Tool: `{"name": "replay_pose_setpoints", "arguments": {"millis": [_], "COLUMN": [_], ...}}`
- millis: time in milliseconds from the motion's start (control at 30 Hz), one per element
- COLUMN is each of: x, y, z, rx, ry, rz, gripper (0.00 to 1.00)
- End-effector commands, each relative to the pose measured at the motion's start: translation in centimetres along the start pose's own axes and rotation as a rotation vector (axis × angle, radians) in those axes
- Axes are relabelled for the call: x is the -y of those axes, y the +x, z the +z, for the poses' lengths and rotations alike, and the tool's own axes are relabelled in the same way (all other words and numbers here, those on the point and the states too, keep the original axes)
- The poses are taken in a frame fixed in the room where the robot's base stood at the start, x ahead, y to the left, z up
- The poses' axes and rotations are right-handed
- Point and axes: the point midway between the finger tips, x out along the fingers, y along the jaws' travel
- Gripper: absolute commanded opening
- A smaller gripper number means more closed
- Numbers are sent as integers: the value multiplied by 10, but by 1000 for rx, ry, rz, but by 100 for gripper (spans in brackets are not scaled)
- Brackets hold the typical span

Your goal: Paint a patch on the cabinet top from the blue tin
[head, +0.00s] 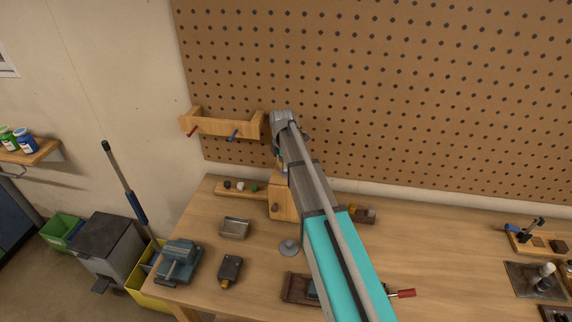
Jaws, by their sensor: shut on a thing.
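My gripper (283,120) is at the far end of my raised arm, in front of the pegboard and just right of the wooden wall rack. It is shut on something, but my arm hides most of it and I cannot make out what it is. A small wooden box with a round knob (281,205), perhaps the cabinet, stands on the bench below my gripper, partly hidden by my arm. A blue tin (29,142) stands beside green ones on a small wall shelf at the far left, well away from my gripper. No paint patch can be made out.
The wooden rack (228,126) holds red- and blue-handled tools. The bench (440,262) carries a vise (178,262), a metal tray (235,228) and a grey disc-based item (289,248). Tool stands fill the right end. The bench right of my arm has free room.

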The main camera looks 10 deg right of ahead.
Motion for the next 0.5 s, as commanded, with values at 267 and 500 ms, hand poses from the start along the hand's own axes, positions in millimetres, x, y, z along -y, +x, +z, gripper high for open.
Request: {"name": "replay_pose_setpoints", "arguments": {"millis": [267, 500], "x": [-1, 0], "y": [0, -10], "z": [-1, 0], "rx": [-2, -1], "ry": [-1, -1], "rz": [1, 1], "gripper": [7, 7]}}
